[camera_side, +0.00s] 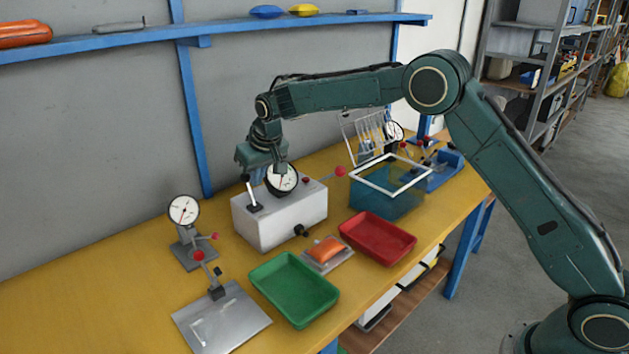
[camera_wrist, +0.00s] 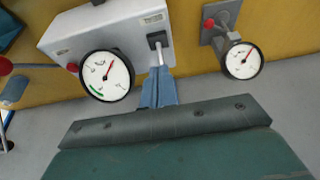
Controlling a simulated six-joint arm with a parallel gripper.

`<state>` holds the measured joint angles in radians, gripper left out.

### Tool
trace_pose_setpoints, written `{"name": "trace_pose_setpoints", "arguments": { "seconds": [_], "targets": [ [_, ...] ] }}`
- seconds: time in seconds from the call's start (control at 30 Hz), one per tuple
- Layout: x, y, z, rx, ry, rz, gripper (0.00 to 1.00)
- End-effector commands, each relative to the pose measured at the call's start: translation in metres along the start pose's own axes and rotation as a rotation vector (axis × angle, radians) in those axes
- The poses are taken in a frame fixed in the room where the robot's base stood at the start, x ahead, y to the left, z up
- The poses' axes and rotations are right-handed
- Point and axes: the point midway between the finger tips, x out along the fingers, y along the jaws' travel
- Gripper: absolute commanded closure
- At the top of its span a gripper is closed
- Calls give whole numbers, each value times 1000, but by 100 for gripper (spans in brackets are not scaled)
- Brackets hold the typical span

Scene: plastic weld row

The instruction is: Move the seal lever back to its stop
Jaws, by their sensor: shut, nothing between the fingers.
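The grey-white sealing box (camera_side: 280,218) stands on the yellow bench with a round dial (camera_side: 282,180) on top. A short lever (camera_side: 250,194) with a pale rod rises from a black slot at its left end; in the wrist view the rod (camera_wrist: 160,55) runs from the slot toward my fingers. A longer red-knobbed lever (camera_side: 340,171) sticks out at the box's right. No readable label shows which is the seal lever. My gripper (camera_side: 258,176) is shut and empty above the box's left end. In the wrist view its fingertips (camera_wrist: 157,72) are at the short lever's end; contact is unclear.
A gauge stand (camera_side: 184,211) and a metal plate (camera_side: 220,318) are left of the box. A green tray (camera_side: 294,290), a scale with an orange packet (camera_side: 325,249) and a red tray (camera_side: 378,238) lie in front. A white-rimmed blue bin (camera_side: 385,200) stands at right. The left bench is clear.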

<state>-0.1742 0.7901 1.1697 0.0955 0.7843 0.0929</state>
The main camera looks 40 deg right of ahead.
Motion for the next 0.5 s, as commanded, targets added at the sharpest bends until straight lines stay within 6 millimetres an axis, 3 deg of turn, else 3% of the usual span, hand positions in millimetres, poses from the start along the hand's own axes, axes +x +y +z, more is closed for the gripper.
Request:
{"name": "trace_pose_setpoints", "arguments": {
  "seconds": [0.5],
  "targets": [
    [-34,0,-15,0,2,0,100]
  ]
}}
